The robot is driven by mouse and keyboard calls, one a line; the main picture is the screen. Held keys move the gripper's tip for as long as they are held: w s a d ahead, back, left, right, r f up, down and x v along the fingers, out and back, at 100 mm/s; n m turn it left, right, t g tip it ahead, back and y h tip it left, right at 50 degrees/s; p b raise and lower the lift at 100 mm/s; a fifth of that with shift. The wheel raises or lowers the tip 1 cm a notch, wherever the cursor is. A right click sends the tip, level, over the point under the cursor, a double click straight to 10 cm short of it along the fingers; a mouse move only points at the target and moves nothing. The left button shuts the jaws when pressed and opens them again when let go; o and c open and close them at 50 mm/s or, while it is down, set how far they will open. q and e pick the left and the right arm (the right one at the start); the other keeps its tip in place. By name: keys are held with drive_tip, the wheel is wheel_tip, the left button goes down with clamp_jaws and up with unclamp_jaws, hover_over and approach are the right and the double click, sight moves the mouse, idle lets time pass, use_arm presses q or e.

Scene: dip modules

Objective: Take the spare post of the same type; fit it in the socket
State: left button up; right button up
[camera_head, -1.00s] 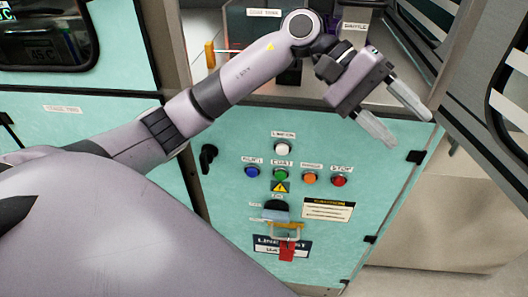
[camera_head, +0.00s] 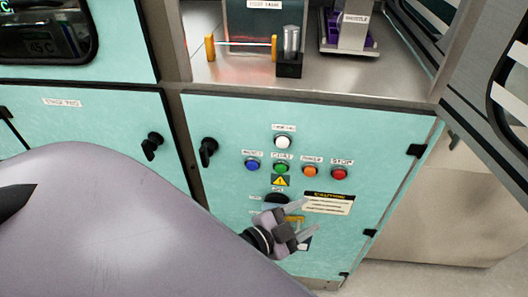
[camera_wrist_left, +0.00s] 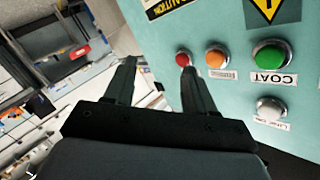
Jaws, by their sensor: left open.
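My left gripper (camera_head: 310,216) is low in front of the teal panel (camera_head: 390,150) in the head view. Its two pale fingers are apart and empty. In the left wrist view the open fingers (camera_wrist_left: 157,65) point toward the panel and have nothing between them. A grey metallic cylinder (camera_head: 291,40) stands upright in a black block (camera_head: 289,69) on the bay floor above the panel. I cannot tell whether it is a post in the socket. No other post is clearly seen. My right gripper is out of view.
The panel has white, blue, green, orange (camera_head: 310,170) and red (camera_head: 339,173) buttons. Two orange pillars (camera_head: 210,47) with a thin red line between them stand in the bay. A purple and grey shuttle (camera_head: 350,32) is right of them. An open door (camera_head: 470,75) borders the right.

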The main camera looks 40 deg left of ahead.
use_arm(q)
drive_tip(key=s+a+f+n+g+y, duration=0.2)
drive_tip(key=s+f+n+g, duration=0.3)
drive_tip(key=s+f, duration=0.5)
drive_tip(key=f+n, duration=0.1)
drive_tip(key=n, duration=0.1)
drive_tip(key=shift+s+n, duration=0.3)
drive_tip(key=shift+s, duration=0.1)
